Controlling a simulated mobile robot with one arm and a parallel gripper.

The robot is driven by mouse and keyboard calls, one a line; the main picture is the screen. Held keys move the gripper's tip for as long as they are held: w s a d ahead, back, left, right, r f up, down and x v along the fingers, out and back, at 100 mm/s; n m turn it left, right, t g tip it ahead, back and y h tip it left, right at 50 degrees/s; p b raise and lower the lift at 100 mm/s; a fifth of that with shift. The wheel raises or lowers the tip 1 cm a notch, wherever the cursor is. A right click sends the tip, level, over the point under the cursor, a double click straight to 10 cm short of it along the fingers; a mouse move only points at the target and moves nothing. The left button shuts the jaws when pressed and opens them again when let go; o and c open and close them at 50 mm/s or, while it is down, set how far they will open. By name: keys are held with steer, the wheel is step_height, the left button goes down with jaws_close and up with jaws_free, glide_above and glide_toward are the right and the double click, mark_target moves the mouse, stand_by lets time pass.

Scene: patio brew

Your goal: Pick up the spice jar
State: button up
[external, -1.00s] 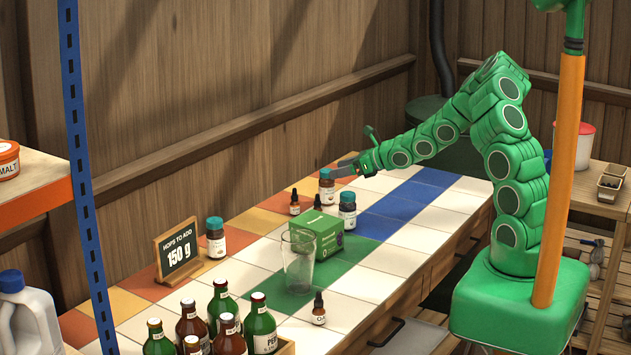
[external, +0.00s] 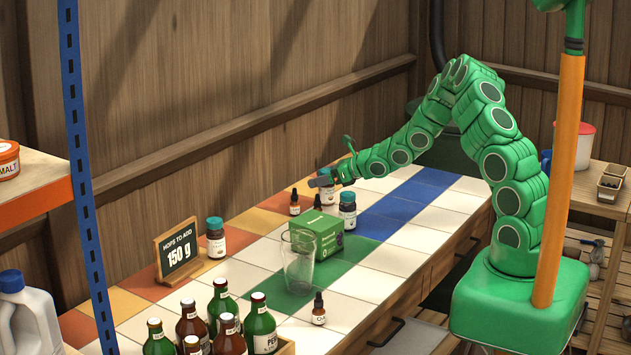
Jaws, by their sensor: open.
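Three brown jars with teal lids and white labels stand upright on the tiled counter, and their labels are too small to read. One jar (external: 328,195) is at the back, one (external: 347,216) is just in front of it to the right, and one (external: 215,244) is by the sign. I cannot tell which is the spice jar. My gripper (external: 320,181) is open at the lid of the back jar and hides part of its top. I cannot tell whether the fingers are around the jar or in front of it.
A dropper bottle (external: 295,205) stands just left of the back jar. A green box (external: 316,234), a clear glass (external: 298,264) and another dropper bottle (external: 318,311) are nearer. Several beer bottles (external: 262,328) crowd the front. The blue and white tiles (external: 405,205) to the right are clear.

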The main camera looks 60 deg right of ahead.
steer(key=shift+w, duration=0.1)
steer(key=c, duration=1.1)
steer(key=shift+r, duration=0.8)
steer(key=s+r, duration=0.2)
steer(key=s+a+r, duration=0.1)
steer(key=r, duration=0.2)
steer(key=s+r, duration=0.2)
steer(key=r, duration=0.1)
steer(key=shift+s+a, duration=0.35)
steer(key=shift+a, duration=0.05)
steer(key=s+a+r, duration=0.2)
steer(key=s+r, duration=0.1)
steer(key=s, duration=0.4)
steer(key=shift+s+a+r, duration=0.2)
steer(key=shift+s+a, duration=0.05)
steer(key=shift+a, duration=0.1)
